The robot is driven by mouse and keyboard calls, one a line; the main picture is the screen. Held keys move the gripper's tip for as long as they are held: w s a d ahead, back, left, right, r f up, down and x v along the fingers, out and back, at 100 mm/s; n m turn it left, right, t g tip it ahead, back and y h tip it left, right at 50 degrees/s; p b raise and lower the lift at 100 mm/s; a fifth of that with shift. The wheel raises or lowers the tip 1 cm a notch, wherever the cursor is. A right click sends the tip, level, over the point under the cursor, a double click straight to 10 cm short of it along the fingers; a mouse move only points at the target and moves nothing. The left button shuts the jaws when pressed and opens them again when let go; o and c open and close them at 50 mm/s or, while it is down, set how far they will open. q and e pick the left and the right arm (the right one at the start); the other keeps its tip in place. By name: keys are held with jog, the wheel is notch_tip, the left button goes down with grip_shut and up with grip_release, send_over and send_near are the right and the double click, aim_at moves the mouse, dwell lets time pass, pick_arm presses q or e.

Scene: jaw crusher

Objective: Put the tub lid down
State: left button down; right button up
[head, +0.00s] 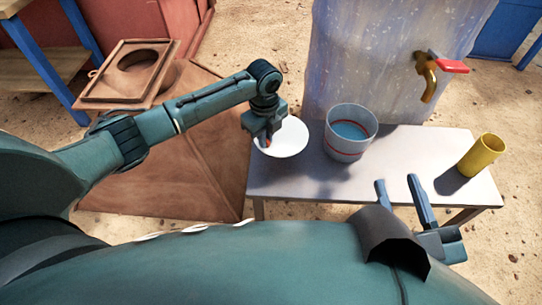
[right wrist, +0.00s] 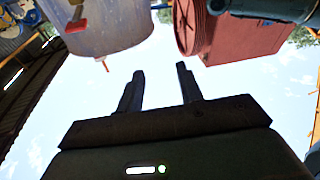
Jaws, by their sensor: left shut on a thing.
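The tub lid (head: 287,141) is a white disc at the left end of the grey table in the head view. My left gripper (head: 266,140) is shut on the lid near its left side and covers part of it. I cannot tell whether the lid rests on the table or is held just above it. The tub (head: 350,132), pale with a red band, stands upright and uncovered just right of the lid, with blue contents showing. My right gripper (head: 400,184) is open and empty by the table's front edge; its spread fingers also show in the right wrist view (right wrist: 159,85).
A yellow cup (head: 481,155) stands at the right end of the table (head: 405,160). A large tank with a brass tap (head: 428,82) and red handle rises behind the tub. A brown hopper-like frame (head: 125,75) is at the left. The table between tub and cup is clear.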

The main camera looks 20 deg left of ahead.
pick_arm(q)
jog(key=b, duration=0.2)
send_over(266, 164)
notch_tip(266, 164, down, 5)
jog(key=shift+f, duration=0.1)
notch_tip(266, 164, down, 4)
jog(key=shift+r+b, duration=0.1)
jog(key=shift+b, duration=0.95)
pick_arm(e)
jog(key=shift+w+a+r+t+y, duration=0.2)
jog(key=shift+w+r+t+y, duration=0.1)
jog(key=shift+r+t+y, duration=0.35)
jog(key=shift+f, duration=0.1)
pick_arm(q)
jog(key=c, duration=2)
grip_release()
jog(key=o, duration=0.5)
